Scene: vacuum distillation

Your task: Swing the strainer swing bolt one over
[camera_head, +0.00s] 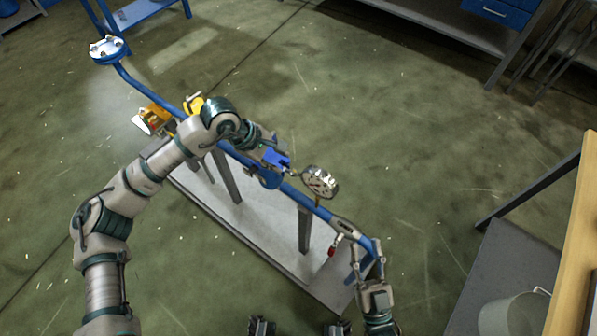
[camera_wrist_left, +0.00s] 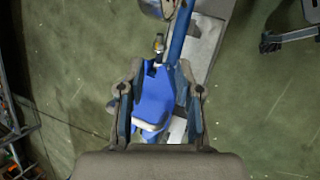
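The blue strainer part (camera_head: 276,158) sits on the blue pipe line near its middle. In the left wrist view its blue body (camera_wrist_left: 152,98) lies between my left fingers. A small metal swing bolt (camera_wrist_left: 158,45) shows just beyond it, beside the pipe. My left gripper (camera_wrist_left: 160,70) is open around the blue body, with its fingers apart on both sides; I cannot tell whether they touch it. In the head view my left gripper (camera_head: 270,150) is largely hidden by its wrist. My right gripper (camera_head: 364,246) is at the near end of the pipe, its fingers apart.
A round gauge (camera_head: 320,182) stands on the pipe (camera_head: 150,82) right of the strainer. A red-handled fitting (camera_head: 332,250) is near my right gripper. A yellow-orange device (camera_head: 152,118) and flange (camera_head: 106,49) lie up-left. A bench (camera_head: 575,240) with a bucket (camera_head: 512,314) is at right.

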